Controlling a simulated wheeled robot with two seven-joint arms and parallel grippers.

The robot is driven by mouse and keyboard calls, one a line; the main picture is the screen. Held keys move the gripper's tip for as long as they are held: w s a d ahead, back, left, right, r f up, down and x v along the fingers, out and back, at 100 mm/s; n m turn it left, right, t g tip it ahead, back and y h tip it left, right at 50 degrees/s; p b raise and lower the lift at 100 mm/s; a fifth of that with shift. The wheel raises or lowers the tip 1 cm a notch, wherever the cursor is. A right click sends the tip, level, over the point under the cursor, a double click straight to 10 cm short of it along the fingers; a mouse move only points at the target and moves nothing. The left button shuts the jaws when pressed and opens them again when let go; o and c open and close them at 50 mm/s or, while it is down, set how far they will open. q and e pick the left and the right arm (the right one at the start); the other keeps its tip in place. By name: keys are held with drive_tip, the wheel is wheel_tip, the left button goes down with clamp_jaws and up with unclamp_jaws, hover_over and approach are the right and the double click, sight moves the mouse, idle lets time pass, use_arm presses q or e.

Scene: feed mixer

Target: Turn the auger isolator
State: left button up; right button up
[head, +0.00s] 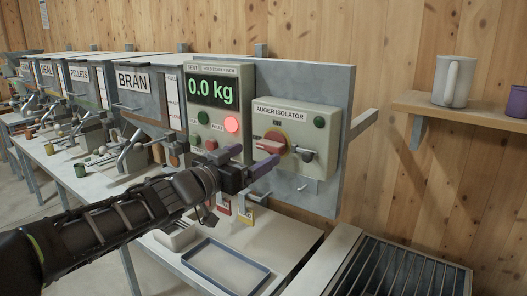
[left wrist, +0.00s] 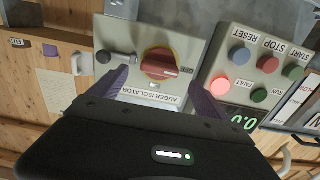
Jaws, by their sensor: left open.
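The auger isolator (head: 292,116) is a pale grey-green box on a grey panel, with a red rotary handle (head: 270,146) on a yellow disc. In the head view the handle lies roughly sideways. A small dark lever or hasp (head: 305,155) sits to its right, and a green button (head: 319,122) above that. My left gripper (head: 246,163) is open, just in front of and below-left of the handle. In the left wrist view the handle (left wrist: 162,65) appears beyond and between the open purple fingers (left wrist: 160,90), with no contact visible. My right gripper is not in view.
A control box (head: 216,108) left of the isolator shows 0.0 kg and a lit red lamp (head: 232,124). Tags (head: 245,216) hang below. A blue-rimmed tray (head: 227,268) lies on the bench. Hoppers (head: 146,92) line the left; a shelf (head: 450,110) with mugs is right.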

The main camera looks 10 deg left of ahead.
sight(267, 148)
use_arm(q)
drive_tip(key=x, duration=0.4)
drive_tip(key=shift+w+d, duration=0.15)
drive_tip(key=shift+w, duration=0.25)
drive_tip(key=c, duration=1.4)
